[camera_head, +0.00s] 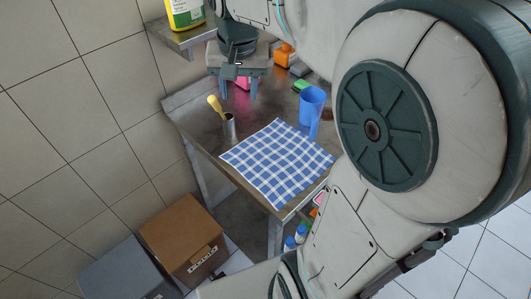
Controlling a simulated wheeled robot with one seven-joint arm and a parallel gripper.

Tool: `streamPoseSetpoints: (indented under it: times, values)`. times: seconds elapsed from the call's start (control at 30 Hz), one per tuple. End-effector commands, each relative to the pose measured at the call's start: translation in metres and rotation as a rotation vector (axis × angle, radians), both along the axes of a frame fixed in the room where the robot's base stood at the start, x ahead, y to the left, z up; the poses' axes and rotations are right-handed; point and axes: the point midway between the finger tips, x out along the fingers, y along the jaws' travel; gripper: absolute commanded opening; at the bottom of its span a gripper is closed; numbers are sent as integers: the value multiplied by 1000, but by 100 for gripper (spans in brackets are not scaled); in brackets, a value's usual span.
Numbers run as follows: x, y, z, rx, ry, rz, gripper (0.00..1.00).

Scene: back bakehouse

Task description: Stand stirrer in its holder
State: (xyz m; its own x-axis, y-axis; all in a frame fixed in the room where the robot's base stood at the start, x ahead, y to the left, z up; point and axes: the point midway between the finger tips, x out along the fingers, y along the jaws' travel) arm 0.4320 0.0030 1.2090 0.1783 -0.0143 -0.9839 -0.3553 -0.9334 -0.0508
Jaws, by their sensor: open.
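A yellow stirrer (215,104) stands tilted to the left, with its lower end inside a small metal cup-like holder (230,128). The holder is upright on the metal table (191,115), beside the checked cloth. My gripper (239,94) is above the back part of the table, behind the stirrer in the picture. Its two fingers point down and are apart, with no stirrer between them. The stirrer's lower end is hidden by the holder.
An orange bottle (284,54), a green item (301,86) and a pink item (243,82) are at the back. A shelf (186,38) bears a yellow container (185,13). A cardboard box (180,233) is on the floor.

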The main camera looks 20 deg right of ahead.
Motion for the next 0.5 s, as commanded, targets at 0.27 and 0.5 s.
streamPoseSetpoints:
  times: [0.27, 0.5]
  values:
    - [-85, -2, -28, -41, -79, 206, 44]
    - [-132, -2, -57, -71, -124, 333, 44]
